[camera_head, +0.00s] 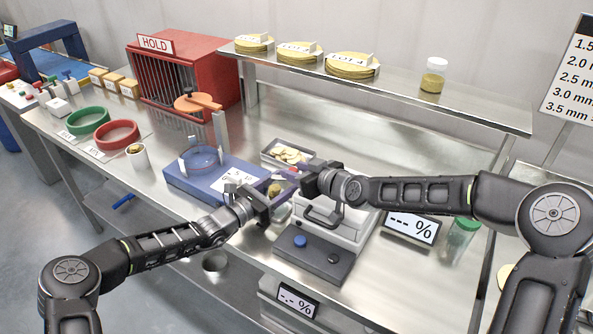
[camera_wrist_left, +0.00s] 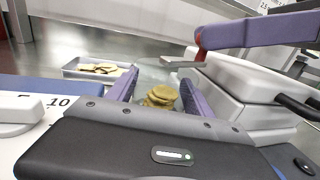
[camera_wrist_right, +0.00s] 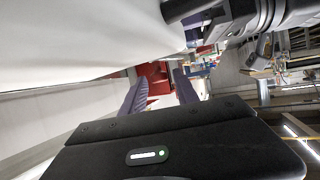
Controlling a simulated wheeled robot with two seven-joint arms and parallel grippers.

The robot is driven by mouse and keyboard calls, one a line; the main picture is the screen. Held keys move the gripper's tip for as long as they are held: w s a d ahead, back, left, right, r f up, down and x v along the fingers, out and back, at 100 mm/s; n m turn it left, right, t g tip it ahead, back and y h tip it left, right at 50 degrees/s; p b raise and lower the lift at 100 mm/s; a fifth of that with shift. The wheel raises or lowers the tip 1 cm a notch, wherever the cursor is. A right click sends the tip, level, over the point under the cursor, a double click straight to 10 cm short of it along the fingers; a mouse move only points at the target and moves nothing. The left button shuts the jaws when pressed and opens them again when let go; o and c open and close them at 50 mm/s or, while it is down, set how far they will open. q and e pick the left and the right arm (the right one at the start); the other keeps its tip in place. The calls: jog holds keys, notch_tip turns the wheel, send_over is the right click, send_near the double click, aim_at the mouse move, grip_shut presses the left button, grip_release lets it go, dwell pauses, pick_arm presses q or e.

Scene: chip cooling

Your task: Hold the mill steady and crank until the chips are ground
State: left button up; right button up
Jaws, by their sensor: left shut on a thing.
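My left gripper (camera_head: 270,192) is shut on a small mill, which is mostly hidden between the fingers. In the left wrist view, yellow-brown chips (camera_wrist_left: 162,96) show stacked between the purple fingers. A small red part (camera_wrist_left: 200,47) shows at the tip of a purple finger of my right gripper (camera_wrist_left: 255,32), above and right of the chips. In the head view my right gripper (camera_head: 290,174) is close beside the left one, just above and right of it. Its fingers (camera_wrist_right: 160,84) stand apart with red between them; whether that is a crank knob or the background cannot be told.
A tray of chips (camera_head: 287,153) lies behind the grippers. A blue device with a clear bowl (camera_head: 203,158) stands left, a grey machine with a handle (camera_head: 335,230) right. Behind are a red HOLD cage (camera_head: 205,75) and a shelf (camera_head: 400,88) with chip stacks and a jar.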

grip_shut()
jog(key=shift+s+a, duration=0.1)
dwell(0.4)
pick_arm(q)
jog(key=shift+d, duration=0.1)
pick_arm(e)
jog(key=shift+s+a+m+t+h, duration=0.25)
jog(key=shift+s+a+m+h, duration=0.35)
jog(key=shift+m+h, duration=1.05)
jog(key=shift+s+a+m+t+h, duration=0.3)
jog(key=shift+s+a+m+h, duration=0.25)
jog(key=shift+m+h, duration=1.05)
jog(key=shift+s+a+m+t+h, duration=0.25)
jog(key=shift+s+a+m+h, duration=0.3)
jog(key=shift+m+h, duration=1.1)
jog(key=shift+h, duration=0.4)
